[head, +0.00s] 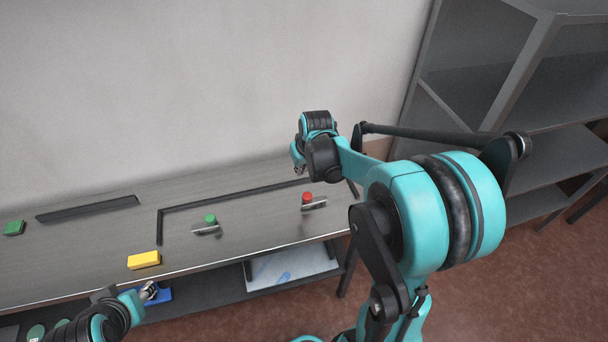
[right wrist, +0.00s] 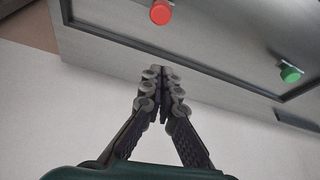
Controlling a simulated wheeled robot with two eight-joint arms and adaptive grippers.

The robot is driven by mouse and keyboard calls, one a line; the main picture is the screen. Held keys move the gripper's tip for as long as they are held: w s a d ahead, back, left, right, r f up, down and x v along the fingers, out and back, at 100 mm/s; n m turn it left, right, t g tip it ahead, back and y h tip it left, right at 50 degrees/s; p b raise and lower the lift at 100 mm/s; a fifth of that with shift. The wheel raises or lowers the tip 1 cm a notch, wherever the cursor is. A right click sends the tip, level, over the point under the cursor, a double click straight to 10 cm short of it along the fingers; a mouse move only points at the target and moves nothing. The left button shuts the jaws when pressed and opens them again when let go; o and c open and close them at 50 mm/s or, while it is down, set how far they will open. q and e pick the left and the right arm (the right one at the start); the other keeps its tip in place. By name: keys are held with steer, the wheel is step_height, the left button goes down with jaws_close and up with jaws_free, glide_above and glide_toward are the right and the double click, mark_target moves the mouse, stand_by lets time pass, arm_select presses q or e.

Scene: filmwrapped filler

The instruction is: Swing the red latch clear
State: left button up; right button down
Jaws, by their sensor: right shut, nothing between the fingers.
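The red latch (head: 307,198) is a red knob on a short grey metal bar, near the right end of the table. Its red knob also shows at the top of the right wrist view (right wrist: 161,12). My right gripper (head: 299,168) is above the table's back edge, behind the latch and apart from it. In the right wrist view its fingers (right wrist: 162,75) are shut with nothing between them. My left gripper (head: 150,291) is low at the table's front, near a blue object; its fingers are too small to read.
A green-knobbed latch (head: 211,220) sits left of the red one, also in the right wrist view (right wrist: 290,74). A black strip frame (head: 235,196) borders both. A yellow block (head: 143,260) and a green block (head: 14,228) lie left. A grey shelf (head: 500,90) stands at right.

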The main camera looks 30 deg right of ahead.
mark_target(314, 199)
steer(key=shift+w+d+f, duration=0.25)
steer(key=shift+w+d, duration=0.25)
steer(key=shift+d, duration=0.15)
steer(key=b+x, duration=0.2)
steer(key=x, duration=0.8)
steer(key=shift+s, duration=0.15)
steer(key=s, duration=0.1)
steer(key=s+b, duration=0.1)
steer(key=s, duration=0.1)
steer(key=shift+a+f, duration=0.15)
steer(key=shift+s, duration=0.5)
